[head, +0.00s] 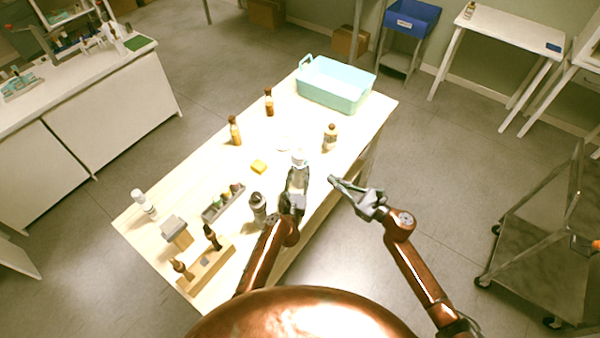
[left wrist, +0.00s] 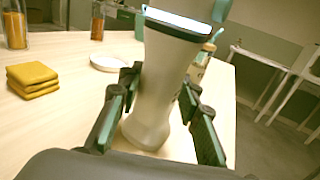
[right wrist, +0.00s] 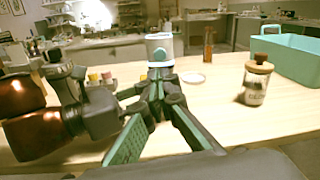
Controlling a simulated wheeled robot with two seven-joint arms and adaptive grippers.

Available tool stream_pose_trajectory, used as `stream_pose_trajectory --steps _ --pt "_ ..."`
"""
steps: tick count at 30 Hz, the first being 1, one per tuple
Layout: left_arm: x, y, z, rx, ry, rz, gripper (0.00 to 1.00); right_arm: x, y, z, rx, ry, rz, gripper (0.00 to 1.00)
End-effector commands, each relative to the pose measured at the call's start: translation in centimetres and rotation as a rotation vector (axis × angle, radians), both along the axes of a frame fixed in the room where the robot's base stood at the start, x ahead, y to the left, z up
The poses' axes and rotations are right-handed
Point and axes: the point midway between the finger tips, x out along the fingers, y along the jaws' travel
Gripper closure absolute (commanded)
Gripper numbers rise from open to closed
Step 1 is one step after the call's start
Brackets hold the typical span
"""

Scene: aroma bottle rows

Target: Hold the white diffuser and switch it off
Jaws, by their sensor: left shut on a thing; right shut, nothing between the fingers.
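The white diffuser (head: 299,159) stands upright near the right edge of the pale wooden table (head: 200,185). My left gripper (head: 296,187) is shut around its body. My right gripper (head: 334,181) is shut and empty, just right of the diffuser. In the right wrist view its closed fingertips (right wrist: 158,82) appear in front of the diffuser (right wrist: 160,46), which has a teal part on its near side. I cannot tell whether they touch.
A teal basket (head: 334,86) is at the table's far end.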

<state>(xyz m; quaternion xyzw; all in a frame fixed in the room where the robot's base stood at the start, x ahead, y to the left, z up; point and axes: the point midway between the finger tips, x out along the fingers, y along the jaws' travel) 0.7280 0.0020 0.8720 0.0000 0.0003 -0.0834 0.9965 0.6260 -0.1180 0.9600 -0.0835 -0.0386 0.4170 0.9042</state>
Motion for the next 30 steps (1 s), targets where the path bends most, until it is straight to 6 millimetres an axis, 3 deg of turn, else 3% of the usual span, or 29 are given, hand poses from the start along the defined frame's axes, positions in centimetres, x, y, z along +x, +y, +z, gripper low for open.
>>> stream_pose_trajectory --steps 16,24,30 --pt "0.0 0.0 0.0 0.0 0.0 0.0 0.97 0.5 0.8 0.7 0.071 0.043 -0.064 1.0" --pt "0.0 0.0 0.0 0.0 0.0 0.0 0.97 2.2 2.0 2.9 0.422 0.276 -0.358 1.0" --pt "0.0 0.0 0.0 0.0 0.0 0.0 0.97 1.8 1.5 3.0 0.716 0.501 -0.583 1.0"
